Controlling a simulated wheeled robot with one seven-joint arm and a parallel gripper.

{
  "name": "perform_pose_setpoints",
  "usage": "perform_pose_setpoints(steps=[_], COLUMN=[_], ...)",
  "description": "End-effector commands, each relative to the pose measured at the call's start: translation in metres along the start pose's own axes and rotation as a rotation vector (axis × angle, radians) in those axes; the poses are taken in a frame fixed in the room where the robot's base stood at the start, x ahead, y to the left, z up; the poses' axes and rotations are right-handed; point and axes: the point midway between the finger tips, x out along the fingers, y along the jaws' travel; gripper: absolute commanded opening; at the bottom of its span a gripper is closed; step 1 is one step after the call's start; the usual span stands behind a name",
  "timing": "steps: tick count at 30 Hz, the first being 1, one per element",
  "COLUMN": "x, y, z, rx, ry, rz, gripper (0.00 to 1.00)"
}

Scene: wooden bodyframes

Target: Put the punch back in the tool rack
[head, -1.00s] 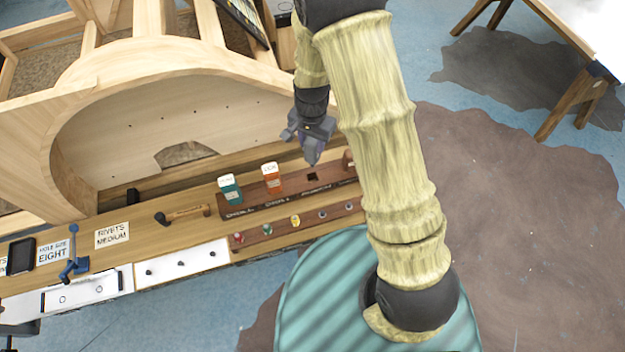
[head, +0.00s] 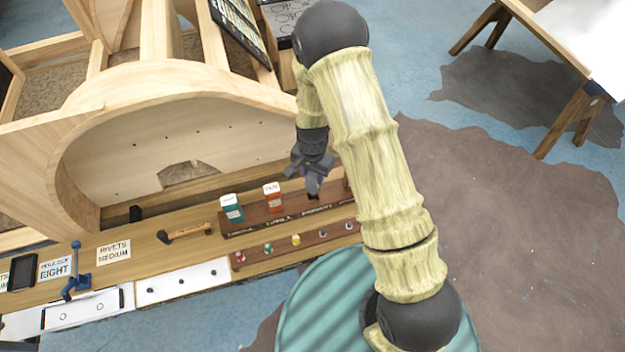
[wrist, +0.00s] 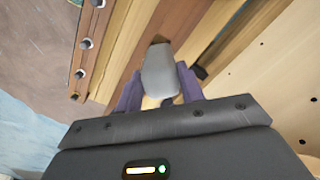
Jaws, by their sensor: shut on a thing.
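My gripper (head: 312,174) is above the right part of the brown tool rack (head: 262,212) in the head view. It is shut on the punch (head: 313,188), whose grey part points down toward a dark square slot. In the wrist view the grey punch (wrist: 159,72) sits between the purple fingers of my gripper (wrist: 160,92), and its far end overlaps the slot in the brown rack (wrist: 180,22). I cannot tell whether the tip is inside the slot or just above it. A teal drill (head: 232,209) and an orange drill (head: 272,198) stand in the rack's other places.
A lower brown strip (head: 282,247) with several coloured bits runs in front of the rack. A wooden-handled tool (head: 186,233) lies to the left on the bench. A curved wooden frame (head: 90,130) rises behind.

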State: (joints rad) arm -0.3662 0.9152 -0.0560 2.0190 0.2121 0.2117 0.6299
Motion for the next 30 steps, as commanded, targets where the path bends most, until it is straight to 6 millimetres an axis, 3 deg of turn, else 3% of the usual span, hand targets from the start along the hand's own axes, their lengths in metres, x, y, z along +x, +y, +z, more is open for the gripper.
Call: perform_pose_setpoints(steps=[10,27,28,30], x=[0.036,0.046,0.046,0.045], y=[0.001,0.0,0.0,0.0], z=[0.001,0.0,0.0,0.0], rx=[0.001,0.0,0.0,0.0], ry=[-0.002,0.0,-0.001,-0.001], rz=[0.001,0.0,0.0,0.0], gripper=[0.06,0.06,0.42,0.56])
